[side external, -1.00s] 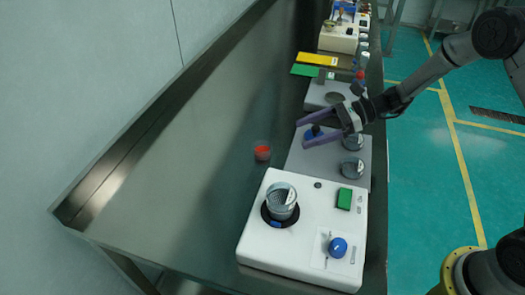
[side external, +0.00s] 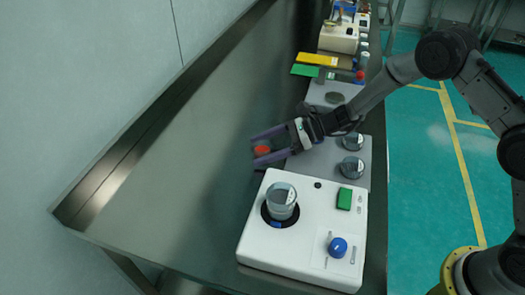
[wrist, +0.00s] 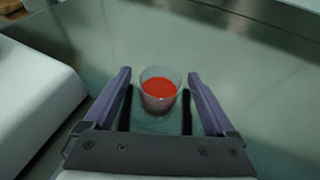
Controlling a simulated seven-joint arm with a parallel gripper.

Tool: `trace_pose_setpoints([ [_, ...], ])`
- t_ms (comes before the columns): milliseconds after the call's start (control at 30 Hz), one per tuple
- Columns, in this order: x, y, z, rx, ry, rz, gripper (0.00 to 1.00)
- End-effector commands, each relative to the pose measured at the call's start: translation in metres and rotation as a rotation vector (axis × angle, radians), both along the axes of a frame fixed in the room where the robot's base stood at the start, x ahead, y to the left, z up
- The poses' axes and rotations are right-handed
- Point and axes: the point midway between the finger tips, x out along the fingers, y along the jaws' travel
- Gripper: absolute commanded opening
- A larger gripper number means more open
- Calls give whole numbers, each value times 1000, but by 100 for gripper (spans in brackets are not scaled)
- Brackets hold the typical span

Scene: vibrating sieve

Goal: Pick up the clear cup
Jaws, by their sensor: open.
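The clear cup (wrist: 159,104) stands upright on the steel bench and holds something red. In the wrist view it sits between my two purple fingers, with a gap on each side. My gripper (wrist: 160,78) is open and its fingers lie on either side of the cup. In the side view the red content of the cup (side external: 262,150) shows between the fingertips of my gripper (side external: 254,151). The fingers partly hide the cup's wall there. I cannot tell whether a finger touches it.
The white sieve machine (side external: 300,250) with a metal sieve cup (side external: 281,200) stands just in front of the cup. A grey plate with round sieves (side external: 352,167) lies to the right. Green and yellow pads (side external: 318,59) lie farther back. The bench to the left (side external: 170,170) is clear.

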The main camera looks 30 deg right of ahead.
Motion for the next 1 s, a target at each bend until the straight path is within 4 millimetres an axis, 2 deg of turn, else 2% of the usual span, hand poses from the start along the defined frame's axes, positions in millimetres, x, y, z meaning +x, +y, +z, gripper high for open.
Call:
trace_pose_setpoints([
  [300,2,5,-2,0,-1,0,90],
  [800,2,5,-2,0,-1,0,1],
  [1000,2,5,-2,1,-1,0,1],
])
